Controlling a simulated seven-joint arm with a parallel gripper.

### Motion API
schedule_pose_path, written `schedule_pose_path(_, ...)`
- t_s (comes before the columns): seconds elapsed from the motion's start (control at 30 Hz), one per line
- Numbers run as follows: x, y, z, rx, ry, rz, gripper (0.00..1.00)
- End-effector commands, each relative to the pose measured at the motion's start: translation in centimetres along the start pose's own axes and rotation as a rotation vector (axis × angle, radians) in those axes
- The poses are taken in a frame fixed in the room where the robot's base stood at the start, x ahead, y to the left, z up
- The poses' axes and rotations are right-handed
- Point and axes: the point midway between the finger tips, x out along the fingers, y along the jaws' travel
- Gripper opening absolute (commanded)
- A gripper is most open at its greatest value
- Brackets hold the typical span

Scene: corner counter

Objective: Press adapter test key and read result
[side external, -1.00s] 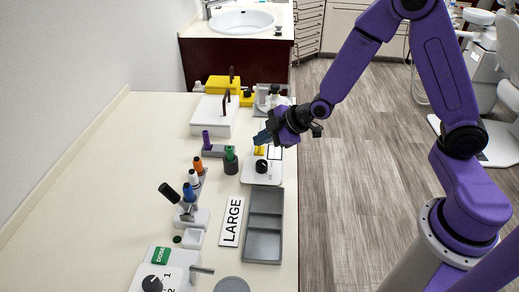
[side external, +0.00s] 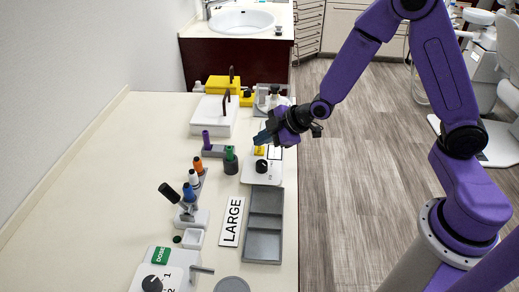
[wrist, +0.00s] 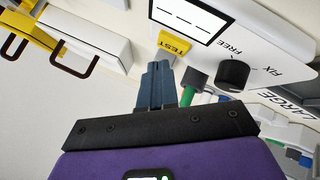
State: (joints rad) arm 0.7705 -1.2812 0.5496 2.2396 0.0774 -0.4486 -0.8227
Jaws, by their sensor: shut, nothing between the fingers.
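The adapter tester is a white unit (side external: 258,178) near the counter's right edge. In the wrist view it has a yellow key marked TEST (wrist: 174,44), a black knob (wrist: 233,74) between the words FREE and FIX, and a display (wrist: 188,16) showing only dashes. My gripper (side external: 262,138) is shut and empty over the far end of the unit. In the wrist view its blue-grey fingertips (wrist: 158,68) are just short of the TEST key in the picture. I cannot tell whether they touch it.
A white box with a dark handle (side external: 214,116) and a yellow case (side external: 222,84) stand beyond. Green (side external: 230,160) and purple (side external: 206,140) holders stand left of the unit. A grey tray (side external: 263,228) and LARGE sign (side external: 231,222) lie nearer. The left counter is clear.

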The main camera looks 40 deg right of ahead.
Motion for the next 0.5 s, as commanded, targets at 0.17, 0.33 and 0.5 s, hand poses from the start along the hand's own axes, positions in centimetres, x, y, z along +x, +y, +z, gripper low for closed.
schedule_pose_path(0.17,0.36,-0.32,0.32,0.0,-0.002,-0.002,0.0)
schedule_pose_path(0.33,0.57,-0.44,0.44,0.0,-0.001,-0.001,0.0)
schedule_pose_path(0.5,0.56,-0.43,0.43,0.0,0.0,0.0,0.0)
